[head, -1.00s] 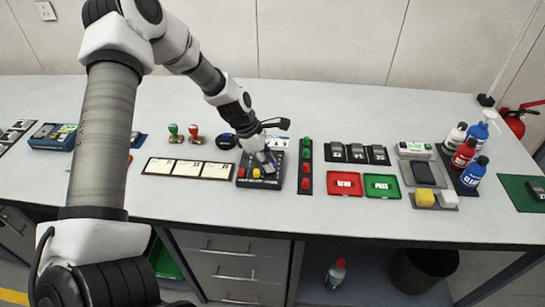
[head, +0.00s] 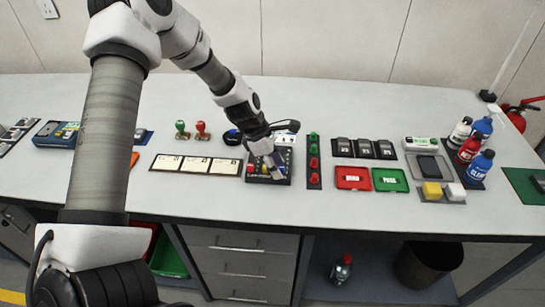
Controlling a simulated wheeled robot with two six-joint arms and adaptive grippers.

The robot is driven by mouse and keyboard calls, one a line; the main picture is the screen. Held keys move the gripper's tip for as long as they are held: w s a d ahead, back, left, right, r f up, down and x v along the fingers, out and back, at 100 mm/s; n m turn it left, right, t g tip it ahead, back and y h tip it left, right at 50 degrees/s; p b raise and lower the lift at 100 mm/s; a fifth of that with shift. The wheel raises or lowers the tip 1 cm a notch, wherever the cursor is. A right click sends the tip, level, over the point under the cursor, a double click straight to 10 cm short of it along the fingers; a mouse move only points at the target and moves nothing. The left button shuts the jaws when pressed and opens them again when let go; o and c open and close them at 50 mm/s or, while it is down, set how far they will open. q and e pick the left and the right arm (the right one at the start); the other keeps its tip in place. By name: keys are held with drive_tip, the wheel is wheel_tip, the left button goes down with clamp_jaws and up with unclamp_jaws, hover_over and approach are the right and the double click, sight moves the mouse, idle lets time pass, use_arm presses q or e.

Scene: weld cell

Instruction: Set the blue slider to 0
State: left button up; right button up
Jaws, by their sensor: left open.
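A dark control box (head: 283,181) with small coloured knobs or buttons sits near the middle of the bench. A red control (head: 250,168) and a yellow one (head: 263,169) show at its left side. My left gripper (head: 275,169) is over the box, pointing down, its jaws open. It is too small to tell whether its fingers touch a control. I cannot make out the blue slider; the gripper covers part of the box. My right gripper is out of view.
A strip with green and red buttons (head: 314,161) stands close to the box's right. Three label cards (head: 196,164) lie to its left. Red (head: 352,178) and green (head: 390,180) trays lie further right. Stamps (head: 201,130) stand behind the cards. The front bench strip is clear.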

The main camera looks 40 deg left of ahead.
use_arm(q)
drive_tip(key=v, duration=1.1)
drive_tip(key=shift+r, duration=0.3)
drive_tip(key=shift+s, duration=0.1)
